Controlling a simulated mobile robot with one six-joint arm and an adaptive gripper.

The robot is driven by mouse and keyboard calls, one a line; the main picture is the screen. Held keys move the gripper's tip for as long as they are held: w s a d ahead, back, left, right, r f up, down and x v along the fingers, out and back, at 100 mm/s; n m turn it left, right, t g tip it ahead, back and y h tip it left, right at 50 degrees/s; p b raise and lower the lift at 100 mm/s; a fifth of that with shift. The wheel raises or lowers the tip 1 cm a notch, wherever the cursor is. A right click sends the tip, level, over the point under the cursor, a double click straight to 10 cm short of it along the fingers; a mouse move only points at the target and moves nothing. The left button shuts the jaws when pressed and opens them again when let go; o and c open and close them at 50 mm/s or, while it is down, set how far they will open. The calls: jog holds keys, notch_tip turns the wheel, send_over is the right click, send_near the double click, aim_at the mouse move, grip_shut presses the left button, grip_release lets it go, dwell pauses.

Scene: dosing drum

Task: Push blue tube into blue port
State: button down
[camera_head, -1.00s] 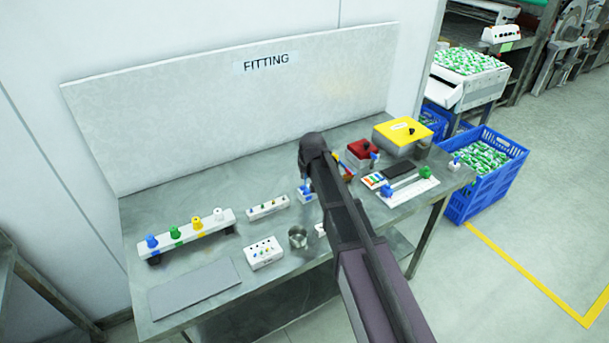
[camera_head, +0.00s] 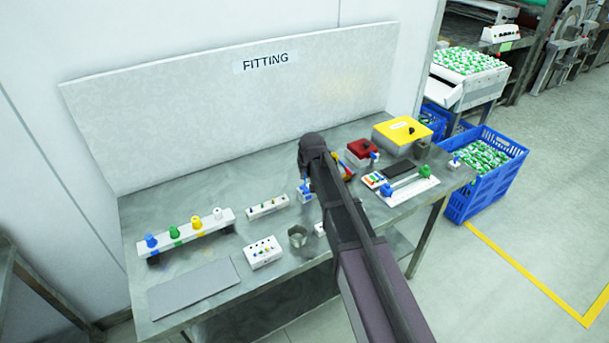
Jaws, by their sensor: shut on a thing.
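A small white block with an upright blue piece (camera_head: 306,187) stands near the middle of the bench, just left of my arm. I cannot tell whether this piece is the blue tube or the blue port. A blue fitting (camera_head: 151,241) sits at the left end of a white rack, beside green, yellow and white ones. A white board (camera_head: 410,190) on the right carries a blue knob (camera_head: 387,190) and a green knob. My arm crosses the bench from the lower right and hides its own gripper, so the fingers and anything between them are not visible.
A white box with small fittings (camera_head: 264,252), a metal cup (camera_head: 297,236) and a small white strip (camera_head: 268,207) stand left of my arm. A grey mat (camera_head: 194,288) lies front left. Red (camera_head: 362,151) and yellow (camera_head: 402,132) boxes stand behind right. The bench's back left is clear.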

jog(key=shift+f+b, duration=1.3)
dwell(0.8)
jog(key=c, duration=0.7)
grip_release()
jog(key=shift+r, duration=0.2)
